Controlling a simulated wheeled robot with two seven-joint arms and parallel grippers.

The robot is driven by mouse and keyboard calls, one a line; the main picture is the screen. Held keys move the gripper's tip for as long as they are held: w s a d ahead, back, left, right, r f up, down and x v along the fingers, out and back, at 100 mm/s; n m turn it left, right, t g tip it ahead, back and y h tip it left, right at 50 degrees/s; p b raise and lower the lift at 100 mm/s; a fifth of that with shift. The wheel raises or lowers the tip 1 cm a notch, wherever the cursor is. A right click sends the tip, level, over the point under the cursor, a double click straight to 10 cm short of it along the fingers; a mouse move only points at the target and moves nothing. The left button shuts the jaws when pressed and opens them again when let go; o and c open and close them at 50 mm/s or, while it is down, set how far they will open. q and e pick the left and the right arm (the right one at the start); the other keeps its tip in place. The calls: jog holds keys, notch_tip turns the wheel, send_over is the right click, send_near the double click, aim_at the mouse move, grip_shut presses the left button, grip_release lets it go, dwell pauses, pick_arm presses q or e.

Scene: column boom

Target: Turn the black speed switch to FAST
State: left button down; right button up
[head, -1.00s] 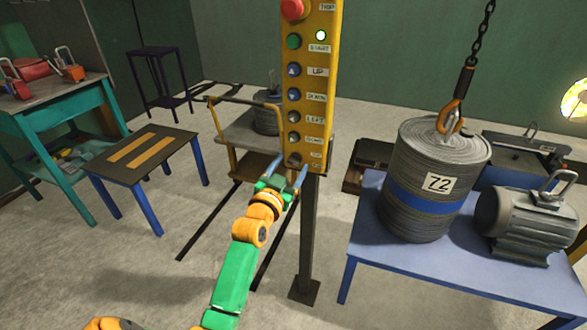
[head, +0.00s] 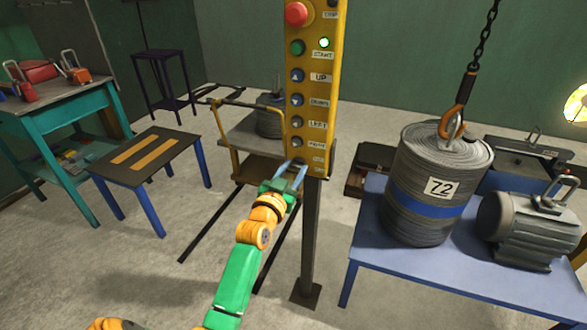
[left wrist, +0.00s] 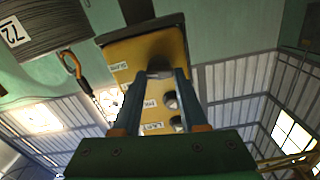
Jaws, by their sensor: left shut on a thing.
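The yellow control box (head: 311,70) stands on a dark post, with labelled buttons down its face. The black speed switch (left wrist: 159,65) is at the box's lower end, between the fingertips in the left wrist view. My left gripper (head: 294,168) reaches up to it from below left, and it also shows in the left wrist view (left wrist: 160,75). Its blue fingers are shut on the switch and hide part of it. Which label the switch points to cannot be read. My right gripper is not in view.
A wound drum marked 72 (head: 435,190) hangs from a hook (head: 452,120) at or just over the blue table (head: 370,270), beside a grey motor (head: 525,228). A low table (head: 120,160) and a trolley (head: 240,140) stand behind left. A green lamp (head: 324,43) is lit.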

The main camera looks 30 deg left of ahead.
pick_arm(q)
jog(key=n, duration=0.1)
jog(key=n+p, duration=0.1)
jog(key=shift+r+n, duration=0.2)
jog(key=shift+n, duration=0.1)
jog(key=n+p, duration=0.1)
jog(key=n, duration=0.1)
jog(key=shift+a+n, duration=0.15)
jog(key=shift+n, duration=0.15)
jog(key=n, duration=0.2)
jog(key=n+p, duration=0.1)
jog(key=n, duration=0.2)
jog(key=shift+a+f+p, duration=0.1)
jog(key=shift+f+p, duration=0.1)
jog(key=shift+p, duration=0.1)
jog(key=shift+n, duration=0.3)
jog(key=shift+c, duration=2.2)
grip_release()
jog(key=shift+s, duration=0.1)
